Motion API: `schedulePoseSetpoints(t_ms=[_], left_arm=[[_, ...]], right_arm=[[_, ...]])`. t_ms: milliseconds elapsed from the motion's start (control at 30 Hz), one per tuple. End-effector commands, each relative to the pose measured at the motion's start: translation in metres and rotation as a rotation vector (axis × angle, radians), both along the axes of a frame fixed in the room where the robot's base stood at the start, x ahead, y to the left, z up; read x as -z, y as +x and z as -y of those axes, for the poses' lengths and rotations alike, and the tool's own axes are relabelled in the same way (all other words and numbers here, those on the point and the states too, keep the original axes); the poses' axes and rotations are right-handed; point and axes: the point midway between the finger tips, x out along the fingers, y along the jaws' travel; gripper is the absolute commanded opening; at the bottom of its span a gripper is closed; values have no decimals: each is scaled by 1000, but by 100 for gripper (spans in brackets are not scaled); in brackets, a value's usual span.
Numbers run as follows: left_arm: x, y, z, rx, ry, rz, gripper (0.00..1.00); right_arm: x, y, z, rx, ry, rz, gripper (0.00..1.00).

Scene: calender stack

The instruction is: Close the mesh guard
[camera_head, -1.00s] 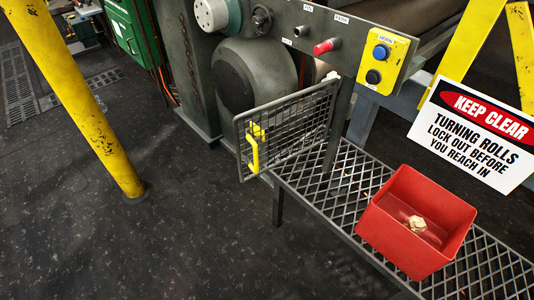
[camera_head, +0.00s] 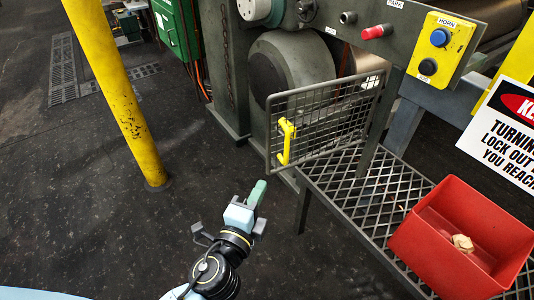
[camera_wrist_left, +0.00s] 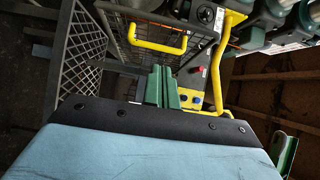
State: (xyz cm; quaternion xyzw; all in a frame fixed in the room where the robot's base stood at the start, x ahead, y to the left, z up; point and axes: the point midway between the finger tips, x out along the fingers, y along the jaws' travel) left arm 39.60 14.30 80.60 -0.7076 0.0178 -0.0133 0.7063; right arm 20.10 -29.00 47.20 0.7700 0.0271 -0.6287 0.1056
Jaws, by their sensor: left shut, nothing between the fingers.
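The mesh guard (camera_head: 335,118) is a grey framed wire panel, standing out from the machine frame at an angle above the grating shelf. Its yellow handle (camera_head: 286,141) is on the panel's left, free end. The guard also shows in the left wrist view (camera_wrist_left: 128,50), with its yellow handle (camera_wrist_left: 158,42) ahead of the fingers. My left gripper (camera_head: 257,193) is below and left of the handle, apart from it. Its green fingers (camera_wrist_left: 162,86) are together with nothing between them. My right gripper is not in view.
A red bin (camera_head: 465,235) with a pale lump inside sits on the grating shelf (camera_head: 350,200). A yellow post (camera_head: 125,100) stands at left. A yellow button box (camera_head: 435,55) and warning sign (camera_head: 505,130) are at right. Dark floor left of the guard is clear.

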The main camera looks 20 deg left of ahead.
Motion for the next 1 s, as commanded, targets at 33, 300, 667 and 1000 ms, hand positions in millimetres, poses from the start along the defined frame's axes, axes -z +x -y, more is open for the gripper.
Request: schedulePoseSetpoints(t_ms=[33,300,667,1000], left_arm=[[-3,3,0,0,4,9,0],[-5,42,2,0,6,11,0],[-4,107,-3,-1,7,9,0],[-3,128,-23,0,3,6,0]], right_arm=[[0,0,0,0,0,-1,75],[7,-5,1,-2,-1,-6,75],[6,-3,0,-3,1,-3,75],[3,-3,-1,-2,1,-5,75]])
